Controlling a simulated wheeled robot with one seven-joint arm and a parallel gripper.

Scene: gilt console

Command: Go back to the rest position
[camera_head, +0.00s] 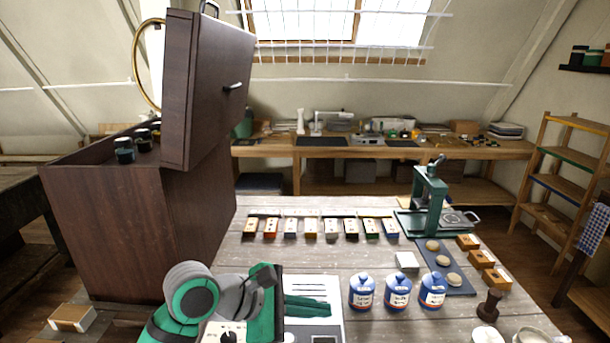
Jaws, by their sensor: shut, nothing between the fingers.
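My gripper (322,308) is low at the front centre, at the end of my green and grey arm. Its green fingers point to the right over a white sheet (334,286) with dark marks on the table. The fingers look shut, and I see nothing held in them. The wooden table (300,258) spreads out around and beyond my gripper. Part of the sheet is hidden behind my gripper and wrist.
Three blue-and-white jars (397,292) stand right of my gripper. A row of small blocks (310,228) lies behind it. A green press (430,205) and a dark mat (446,276) with round pieces are at the right. A tall brown cabinet (130,220) rises at the left.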

